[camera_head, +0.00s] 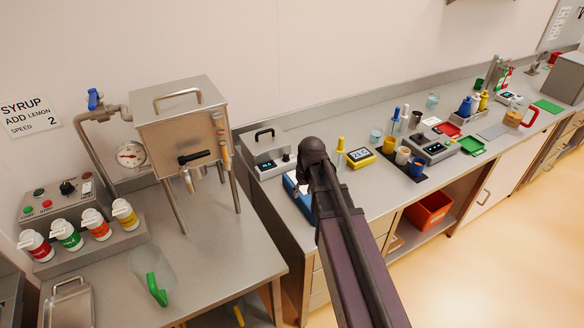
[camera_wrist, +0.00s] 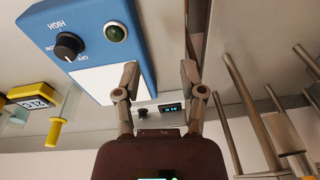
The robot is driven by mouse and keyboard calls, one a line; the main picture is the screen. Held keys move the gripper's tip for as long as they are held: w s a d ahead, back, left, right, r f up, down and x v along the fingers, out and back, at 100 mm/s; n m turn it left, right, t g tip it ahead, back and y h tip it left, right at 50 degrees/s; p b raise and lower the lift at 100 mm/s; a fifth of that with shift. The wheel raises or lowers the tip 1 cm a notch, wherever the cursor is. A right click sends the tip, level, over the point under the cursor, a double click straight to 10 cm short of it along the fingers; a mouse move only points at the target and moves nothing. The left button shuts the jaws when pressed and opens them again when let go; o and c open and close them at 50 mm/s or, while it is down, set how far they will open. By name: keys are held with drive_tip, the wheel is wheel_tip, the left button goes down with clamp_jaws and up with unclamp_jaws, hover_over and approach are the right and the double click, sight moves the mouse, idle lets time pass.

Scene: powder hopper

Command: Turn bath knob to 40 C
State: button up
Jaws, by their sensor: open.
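The bath (camera_head: 275,164) is a grey metal box with a black lid handle, at the back of the long bench beside the hopper. Its front has a small dark display and a black knob (camera_head: 286,157). In the wrist view, the picture is upside down; the bath knob (camera_wrist: 143,113) and lit display (camera_wrist: 173,108) show between and beyond my fingers. The display digits are too small to read surely.
A blue device (camera_wrist: 85,42) with a black OFF–HIGH knob (camera_wrist: 68,46) and green lamp is close to my left finger in the wrist view. The hopper (camera_head: 180,120) stands left of the bath. A yellow timer (camera_head: 361,157) and yellow-capped bottle (camera_head: 340,155) stand to its right.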

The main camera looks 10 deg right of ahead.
drive_tip(key=s+f+m+g+b, duration=0.1)
drive_tip(key=s+f+m+b, duration=0.1)
drive_tip(key=s, duration=1.1)
wheel_tip(320, 180, down, 2)
drive_tip(key=shift+s+f+h+b, duration=0.15)
drive_tip(key=shift+s+h+b, duration=0.2)
drive_tip(key=shift+b, duration=0.4)
drive_tip(key=shift+o, duration=0.3)
drive_tip(key=shift+s, duration=0.1)
